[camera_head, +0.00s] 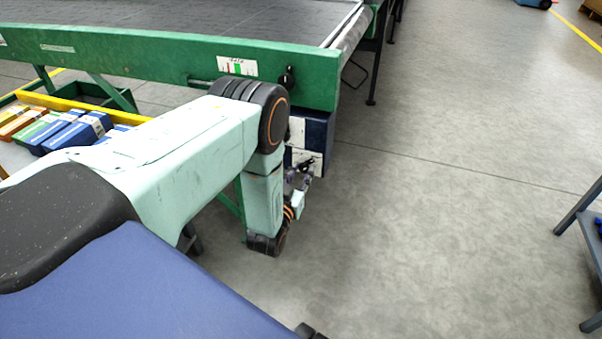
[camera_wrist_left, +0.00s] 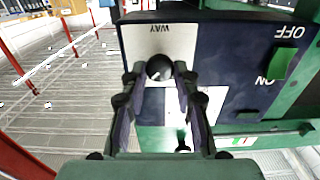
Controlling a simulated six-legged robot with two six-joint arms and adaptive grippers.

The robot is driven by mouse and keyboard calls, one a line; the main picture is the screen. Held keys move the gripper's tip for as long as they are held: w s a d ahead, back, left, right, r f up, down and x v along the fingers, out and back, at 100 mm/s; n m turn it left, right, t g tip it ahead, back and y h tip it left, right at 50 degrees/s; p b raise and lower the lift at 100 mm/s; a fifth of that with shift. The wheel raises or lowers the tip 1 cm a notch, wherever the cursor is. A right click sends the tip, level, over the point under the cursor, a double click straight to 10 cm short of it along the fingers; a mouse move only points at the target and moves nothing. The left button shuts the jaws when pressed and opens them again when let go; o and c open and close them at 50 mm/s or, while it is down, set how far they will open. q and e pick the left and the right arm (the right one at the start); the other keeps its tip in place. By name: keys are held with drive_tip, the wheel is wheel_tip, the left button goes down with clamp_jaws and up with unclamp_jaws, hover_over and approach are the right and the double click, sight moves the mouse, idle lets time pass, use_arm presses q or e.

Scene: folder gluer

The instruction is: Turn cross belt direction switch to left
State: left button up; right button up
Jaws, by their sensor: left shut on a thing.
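The switch is a black round knob (camera_wrist_left: 159,68) on a white plate lettered "WAY", upside down in the left wrist view. It sits on a dark blue control box (camera_wrist_left: 232,60), which hangs under the conveyor's green end in the head view (camera_head: 318,133). My left gripper (camera_wrist_left: 160,76) is shut on the knob, with one finger on each side. In the head view the left gripper (camera_head: 303,170) is small at the box's lower front, and the arm partly covers the box. I cannot read the knob's direction. My right gripper is in neither view.
A green rocker (camera_wrist_left: 283,62) marked ON and OFF is beside the knob on the same box. Another black knob (camera_head: 288,77) is on the green conveyor rail (camera_head: 150,55). Coloured boxes (camera_head: 75,132) lie at left. The floor (camera_head: 440,200) at right is open.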

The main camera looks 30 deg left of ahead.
use_arm(q)
clamp_jaws()
drive_tip(key=n, duration=0.8)
drive_tip(key=shift+s+a+f+n, duration=0.1)
drive_tip(key=shift+n, duration=0.2)
drive_tip(key=n, duration=0.4)
drive_tip(key=shift+f+b, duration=0.1)
drive_tip(key=shift+b, duration=0.25)
drive_tip(key=shift+n+b, duration=0.35)
drive_tip(key=shift+n, duration=2.15)
